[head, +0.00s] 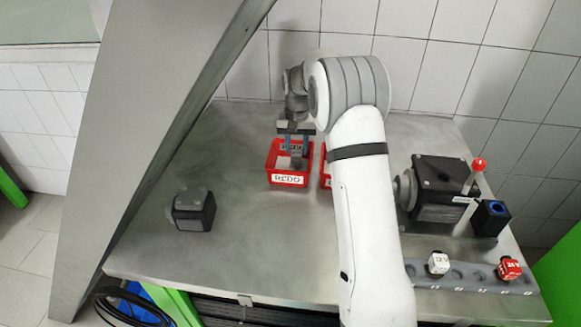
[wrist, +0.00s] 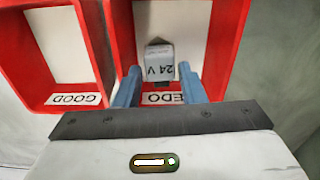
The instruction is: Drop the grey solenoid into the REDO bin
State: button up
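The grey solenoid (wrist: 160,62), marked 24 V, is inside the red REDO bin (head: 273,165) in the wrist view. The bin also shows in the wrist view (wrist: 122,28). In the head view, the solenoid is a small grey shape (head: 297,161) low in the bin, partly hidden. My gripper (head: 294,151) points down into the bin, its blue fingers apart. In the wrist view, my gripper (wrist: 159,72) has one finger on each side of the solenoid with narrow gaps showing. Exact contact with the bin floor is hard to see.
The red GOOD bin (wrist: 104,62) stands beside the REDO bin, mostly hidden by my arm in the head view. A dark pump part (head: 194,210) stands at left. At right are a pump with a red-knobbed lever (head: 437,190) and a rack (head: 465,274) with white and red cubes.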

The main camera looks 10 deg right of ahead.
jog(key=o, duration=0.4)
notch_tip(320, 180, up, 8)
jog(key=shift+b, duration=0.4)
jog(key=shift+f, duration=0.1)
jog(key=s+r+n+t, duration=0.1)
jog(key=s+r, duration=0.3)
jog(key=s, duration=0.5)
jog(key=s+r+t, duration=0.1)
jog(key=s+r, duration=0.3)
jog(key=s, duration=0.6)
jog(key=s+f+n, duration=0.1)
jog(key=s+f, duration=0.1)
jog(key=s, duration=0.7)
jog(key=s+f+t, duration=0.1)
jog(key=s+f, duration=0.2)
jog(key=s, duration=0.7)
jog(key=shift+s+f+n, duration=0.2)
jog(key=shift+n, duration=0.2)
